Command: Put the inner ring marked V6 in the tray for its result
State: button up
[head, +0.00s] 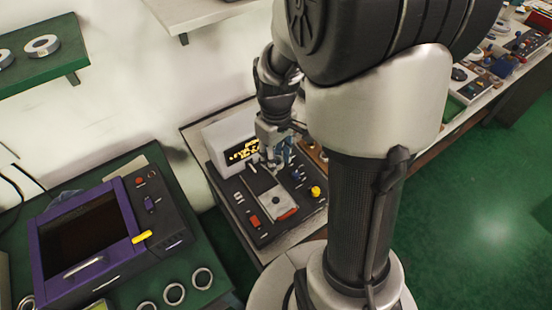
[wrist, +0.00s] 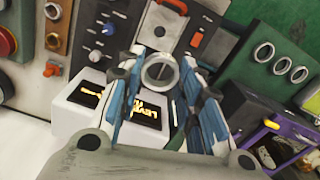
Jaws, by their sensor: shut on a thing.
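My gripper (wrist: 158,82) is shut on a metal ring (wrist: 160,72), seen between the blue-lined fingers in the wrist view. No mark can be read on this ring, so I cannot tell if it is V6. In the head view my gripper (head: 276,148) is over the dark testing device (head: 258,218), beside its white display box (head: 230,142). The ring is hard to make out there. The display shows yellow text, partly covered by my fingers in the wrist view. I cannot make out a result tray for certain.
Several loose rings (head: 174,293) lie on the green bench at left, by a purple-framed box (head: 85,238) with a yellow handle. Shelves hang on the wall, the green one (head: 75,62) holding rings. A long cluttered bench (head: 462,88) runs at right. Green floor is open.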

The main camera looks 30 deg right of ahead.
jog(key=shift+r+p, duration=1.6)
jog(key=shift+r, duration=0.5)
